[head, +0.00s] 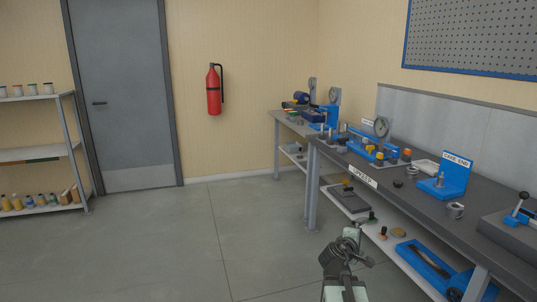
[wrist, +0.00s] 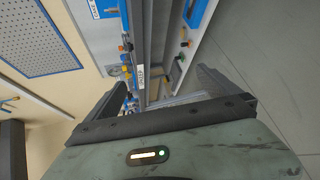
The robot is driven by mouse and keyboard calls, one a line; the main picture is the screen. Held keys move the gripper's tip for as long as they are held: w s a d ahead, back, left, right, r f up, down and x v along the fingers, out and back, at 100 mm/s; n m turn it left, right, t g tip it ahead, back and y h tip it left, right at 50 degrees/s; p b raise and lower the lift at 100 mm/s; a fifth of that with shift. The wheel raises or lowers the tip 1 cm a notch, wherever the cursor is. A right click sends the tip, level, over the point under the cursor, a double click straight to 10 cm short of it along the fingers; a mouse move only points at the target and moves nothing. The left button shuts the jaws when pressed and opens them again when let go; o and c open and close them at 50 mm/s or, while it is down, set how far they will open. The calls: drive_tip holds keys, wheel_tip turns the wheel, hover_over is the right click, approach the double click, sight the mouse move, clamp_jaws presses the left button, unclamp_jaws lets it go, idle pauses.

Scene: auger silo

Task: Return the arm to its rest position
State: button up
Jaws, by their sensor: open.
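My arm (head: 343,277) shows at the bottom of the head view, right of centre, in front of the workbench's left end. In the wrist view my gripper (wrist: 162,90) is open, its two dark fingers spread apart with nothing between them. The wrist view is turned on its side, and the workbench shows beyond the fingers. My arm's lower part is cut off by the bottom edge of the head view.
A grey workbench (head: 408,188) with blue fixtures, gauges and a lower shelf (head: 397,262) runs along the right wall. A grey door (head: 125,95), a red extinguisher (head: 214,90) and a shelf rack (head: 35,155) stand behind. The floor (head: 150,245) at left is clear.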

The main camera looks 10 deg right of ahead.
drive_tip(key=w+a+f+m+g+y, duration=0.15)
drive_tip(key=a+f+y, duration=0.4)
drive_tip(key=a, duration=0.85)
drive_tip(key=s+a+f+m+g+y, duration=0.35)
drive_tip(key=s+a+f, duration=0.2)
drive_tip(key=a, duration=0.45)
drive_tip(key=s+a+f+m+g+y, duration=0.4)
drive_tip(key=s+a, duration=0.3)
drive_tip(key=a, duration=0.4)
wheel_tip(320, 180, up, 14)
drive_tip(key=h+p, duration=0.1)
drive_tip(key=p, duration=1.4)
drive_tip(key=shift+d+f, duration=0.2)
drive_tip(key=shift+d, duration=0.05)
